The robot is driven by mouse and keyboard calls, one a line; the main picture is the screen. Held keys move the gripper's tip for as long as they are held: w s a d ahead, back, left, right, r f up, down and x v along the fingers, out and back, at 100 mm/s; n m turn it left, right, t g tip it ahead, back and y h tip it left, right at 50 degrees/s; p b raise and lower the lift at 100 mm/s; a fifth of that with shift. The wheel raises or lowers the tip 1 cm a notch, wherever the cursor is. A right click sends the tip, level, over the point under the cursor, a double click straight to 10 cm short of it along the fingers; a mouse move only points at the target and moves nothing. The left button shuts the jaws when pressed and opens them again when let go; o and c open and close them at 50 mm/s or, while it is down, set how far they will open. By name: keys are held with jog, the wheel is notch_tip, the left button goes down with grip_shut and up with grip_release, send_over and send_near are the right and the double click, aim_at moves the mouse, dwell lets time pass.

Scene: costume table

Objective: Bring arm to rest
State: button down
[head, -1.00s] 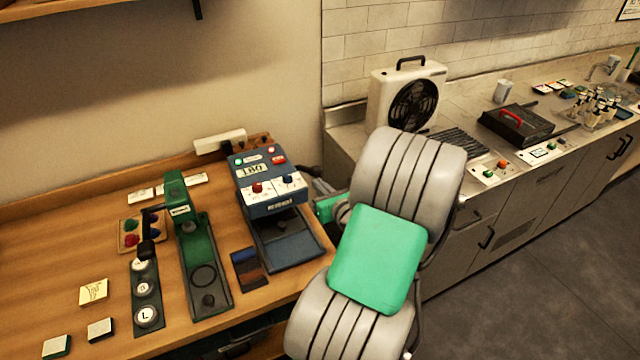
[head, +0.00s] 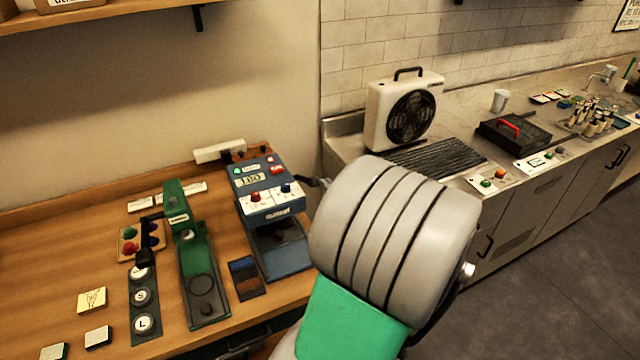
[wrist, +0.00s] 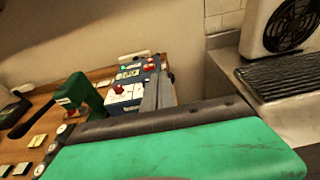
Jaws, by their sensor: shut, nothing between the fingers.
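In the wrist view my gripper (wrist: 157,84) shows as narrow grey fingers, shut together with nothing between them, beyond the dark bar and green cover of my own wrist. The fingers overlap the right side of the blue machine (wrist: 126,92) in that view; I cannot tell the gap between them. In the head view my grey and green arm fills the lower middle and hides most of the gripper. The blue machine (head: 268,200), with a display and knobs, stands on the wooden table left of my arm.
The wooden table (head: 60,250) holds a green press (head: 190,245), a dark strip of round pieces (head: 143,295) and a small colour card (head: 243,278). On the counter at right are a fan (head: 405,110), a black rack (head: 435,157) and a dark box (head: 512,134). The floor at lower right is clear.

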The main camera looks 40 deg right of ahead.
jog(key=w+a+f+n+g+y+b, duration=0.1)
jog(key=w+a+f+n+g+y, duration=0.2)
jog(key=a+n, duration=0.75)
jog(key=w+a+f+n+g+y+b, duration=0.2)
jog(key=w+a+f+n+y, duration=0.15)
jog(key=a+n, duration=0.7)
jog(key=s+a+n+g, duration=0.2)
jog(key=s+a+n, duration=0.3)
jog(key=n, duration=0.4)
jog(key=s+a+r+n+g+h+b, duration=0.1)
jog(key=s+a+n, duration=0.3)
jog(key=n, duration=0.5)
jog(key=shift+s+a+r+n+g, duration=0.35)
jog(key=shift+a+g, duration=0.55)
jog(key=shift+a, duration=0.3)
